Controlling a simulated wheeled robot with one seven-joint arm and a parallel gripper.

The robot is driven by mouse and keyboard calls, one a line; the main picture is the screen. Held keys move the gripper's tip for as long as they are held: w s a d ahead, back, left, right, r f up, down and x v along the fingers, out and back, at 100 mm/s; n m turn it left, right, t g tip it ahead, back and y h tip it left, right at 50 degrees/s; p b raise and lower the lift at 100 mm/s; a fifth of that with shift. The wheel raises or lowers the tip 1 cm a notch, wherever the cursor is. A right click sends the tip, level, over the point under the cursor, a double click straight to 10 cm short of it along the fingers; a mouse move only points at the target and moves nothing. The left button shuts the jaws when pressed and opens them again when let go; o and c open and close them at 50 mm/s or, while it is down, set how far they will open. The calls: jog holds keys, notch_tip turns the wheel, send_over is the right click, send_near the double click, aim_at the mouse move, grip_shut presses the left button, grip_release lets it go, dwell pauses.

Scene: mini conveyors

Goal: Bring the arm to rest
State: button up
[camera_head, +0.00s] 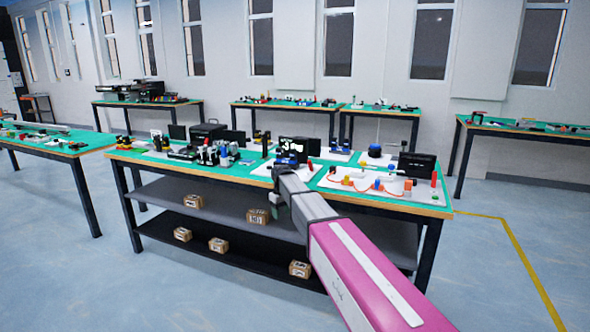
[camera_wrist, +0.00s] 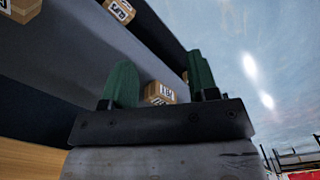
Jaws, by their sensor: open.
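My arm (camera_head: 325,228) reaches forward from the lower right in the head view, pink near me and grey further out. My gripper (camera_wrist: 163,78) shows two green fingers in the wrist view, spread apart with nothing between them. In the head view only a small green part of it shows in front of the table shelves, below the tabletop. A cardboard box (camera_wrist: 158,93) shows beyond the fingers, apart from them. The wrist view is strongly tilted.
The main table (camera_head: 445,208) has a green top crowded with mini conveyor parts. Its grey upper shelf (camera_head: 225,209) and black lower shelf (camera_head: 255,268) hold several cardboard boxes (camera_head: 299,269). Other tables (camera_head: 75,150) stand around. The blue floor (camera_head: 90,270) is clear at left and right.

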jog(key=s+d+f+m, duration=0.2)
jog(key=s+d+f, duration=0.2)
jog(key=s+d, duration=0.4)
jog(key=s+d+f+m, duration=0.3)
jog(key=s+d+f, duration=0.2)
jog(key=s+d, duration=0.3)
jog(key=s+d+f+m, duration=0.2)
jog(key=s+d+f, duration=0.3)
jog(key=s, duration=0.9)
jog(key=d, duration=0.3)
jog(key=shift+d+f+m, duration=0.15)
jog(key=shift+d+m, duration=0.15)
